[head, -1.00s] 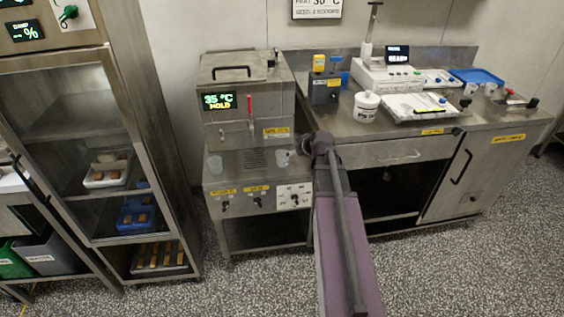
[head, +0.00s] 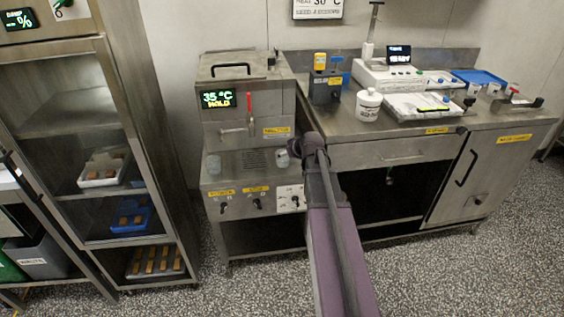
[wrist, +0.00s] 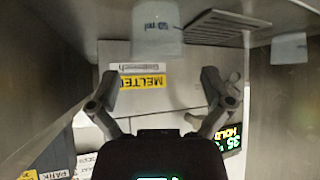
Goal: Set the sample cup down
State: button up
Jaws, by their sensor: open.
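A small translucent cup with a printed marking (wrist: 158,28) is at the top centre of the wrist view, just beyond my fingertips and on the melter's slotted ledge. It appears to be the cup (head: 282,159) beside my arm's end in the head view. My gripper (wrist: 160,82) is open, its two fingers spread wide with nothing visible between them. A second cup (wrist: 289,48) stands farther right in the wrist view, and at the ledge's left in the head view (head: 213,164).
The melter (head: 218,128) shows "35 °C HOLD" above the ledge, with a red-handled tap. The steel bench (head: 345,125) to its right holds a white tub (head: 368,104), instruments and small cups. A glass-door cabinet (head: 85,110) stands left.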

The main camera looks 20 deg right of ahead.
jog(key=shift+w+f, duration=0.1)
jog(key=b+x, duration=0.2)
jog(key=shift+w+d+f, duration=0.15)
jog(key=shift+f, duration=0.2)
jog(key=shift+b+x, duration=0.9)
jog(key=shift+x, duration=0.25)
jog(key=c, duration=0.9)
jog(key=shift+r, duration=0.2)
